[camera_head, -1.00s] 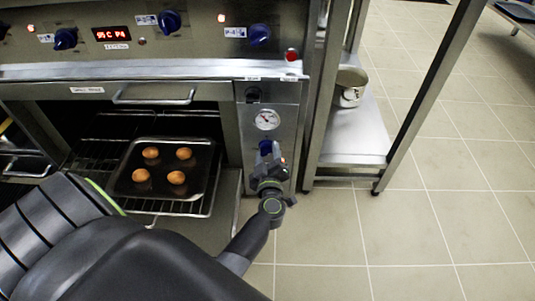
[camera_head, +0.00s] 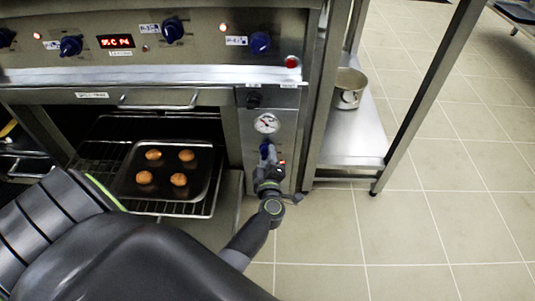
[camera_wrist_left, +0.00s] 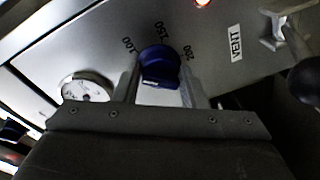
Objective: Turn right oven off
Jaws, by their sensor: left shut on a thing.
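The right oven's control panel (camera_head: 287,118) is a steel strip beside the open oven, with a round gauge (camera_head: 267,123), a black knob (camera_head: 253,99) above it and a blue knob (camera_head: 266,150) below it. My left gripper (camera_head: 267,163) is at the blue knob and shut on it. In the left wrist view the blue knob (camera_wrist_left: 159,66) sits between the two fingers, with the marks 100, 150 and 200 around it. A red light (camera_wrist_left: 202,2) glows on the panel there. My right gripper is not in view.
A baking tray (camera_head: 127,188) with several brown buns rests on a wire rack in the open oven. A steel shelf (camera_head: 352,148) with a pot (camera_head: 349,90) stands to the right. The tiled floor (camera_head: 440,215) at right is clear.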

